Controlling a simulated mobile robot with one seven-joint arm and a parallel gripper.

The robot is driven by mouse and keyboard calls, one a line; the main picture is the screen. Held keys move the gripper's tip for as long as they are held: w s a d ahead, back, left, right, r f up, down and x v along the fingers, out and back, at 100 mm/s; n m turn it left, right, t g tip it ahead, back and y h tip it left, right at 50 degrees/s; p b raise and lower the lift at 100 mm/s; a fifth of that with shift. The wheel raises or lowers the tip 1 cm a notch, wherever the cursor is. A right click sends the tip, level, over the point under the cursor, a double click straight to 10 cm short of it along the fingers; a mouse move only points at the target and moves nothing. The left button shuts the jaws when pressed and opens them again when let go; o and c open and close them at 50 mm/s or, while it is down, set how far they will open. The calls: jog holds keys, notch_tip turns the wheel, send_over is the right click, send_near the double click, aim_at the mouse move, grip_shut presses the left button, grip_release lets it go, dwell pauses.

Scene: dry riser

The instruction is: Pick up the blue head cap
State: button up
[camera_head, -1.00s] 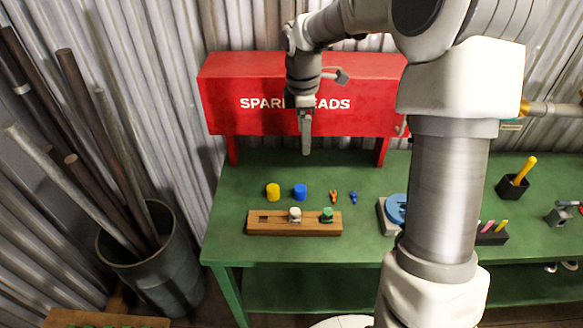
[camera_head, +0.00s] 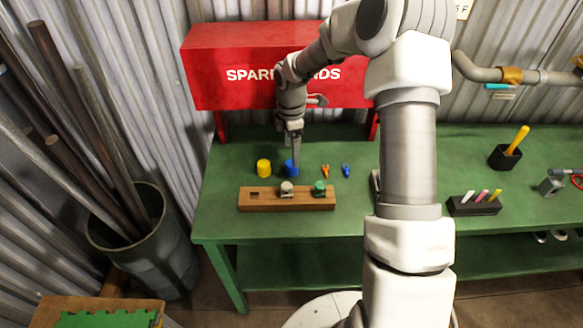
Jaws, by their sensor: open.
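The blue head cap (camera_head: 291,169) is a short blue cylinder on the green table, right of a yellow cap (camera_head: 264,167). My gripper (camera_head: 296,168) points down from above and its fingertips are at the blue cap, overlapping it in the picture. The fingers are apart, but they hide part of the cap. I cannot tell whether they touch it or stand around it.
A wooden block (camera_head: 258,206) with a white-topped and a green-topped piece lies in front of the caps. Small orange (camera_head: 325,171) and blue (camera_head: 346,171) pieces lie to the right. A pipe bin (camera_head: 150,255) is at the left.

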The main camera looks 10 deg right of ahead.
aim_at(292, 167)
notch_tip(292, 167, down, 6)
jog(key=shift+s+d+r, duration=0.1)
jog(key=shift+d+r, duration=0.05)
grip_shut()
dwell(0.6)
